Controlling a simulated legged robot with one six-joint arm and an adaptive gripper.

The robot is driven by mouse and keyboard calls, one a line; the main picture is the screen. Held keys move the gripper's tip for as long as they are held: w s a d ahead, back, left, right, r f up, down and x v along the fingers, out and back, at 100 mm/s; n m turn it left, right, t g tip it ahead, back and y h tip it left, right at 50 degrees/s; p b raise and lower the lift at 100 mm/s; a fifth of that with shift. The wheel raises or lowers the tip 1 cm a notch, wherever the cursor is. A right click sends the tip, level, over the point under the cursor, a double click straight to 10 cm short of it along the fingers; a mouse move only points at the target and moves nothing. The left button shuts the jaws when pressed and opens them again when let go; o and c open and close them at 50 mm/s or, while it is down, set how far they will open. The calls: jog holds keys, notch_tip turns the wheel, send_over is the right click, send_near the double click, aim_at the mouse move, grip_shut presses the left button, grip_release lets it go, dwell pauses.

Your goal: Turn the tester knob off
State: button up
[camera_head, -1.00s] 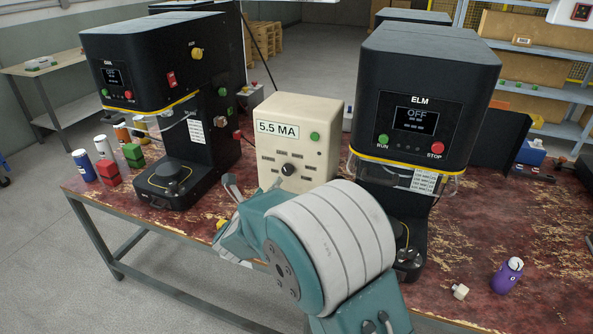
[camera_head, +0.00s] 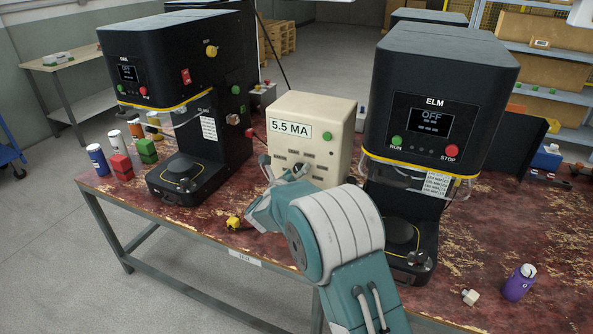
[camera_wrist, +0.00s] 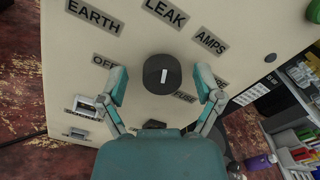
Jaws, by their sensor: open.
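The cream tester (camera_head: 342,135), labelled 5.5 MA, stands on the bench between two black machines. In the wrist view its round black knob (camera_wrist: 162,74) has a white mark, roughly upright in the picture.
The ELM machine (camera_head: 440,80) stands close at right, its screen reading OFF. Another black machine (camera_head: 170,60) stands at left. A green button (camera_head: 328,136) is on the tester. A yellow item (camera_head: 234,222) lies near the front edge; a purple bottle (camera_head: 518,284) stands at right.

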jog(key=shift+w, duration=0.1)
jog(key=c, duration=1.2)
jog(key=shift+o, duration=0.2)
jog(key=shift+n, duration=0.3)
jog(key=n, duration=0.4)
jog(key=shift+f+n, duration=0.15)
jog(key=shift+n, duration=0.15)
jog(key=n, duration=0.4)
jog(key=shift+a+f+n, duration=0.1)
jog(key=shift+n, duration=0.2)
jog(key=n, duration=0.5)
jog(key=shift+f+n, duration=0.15)
jog(key=shift+n, duration=0.15)
jog(key=n, duration=0.4)
jog(key=shift+f+n, duration=0.1)
jog(key=shift+n, duration=0.2)
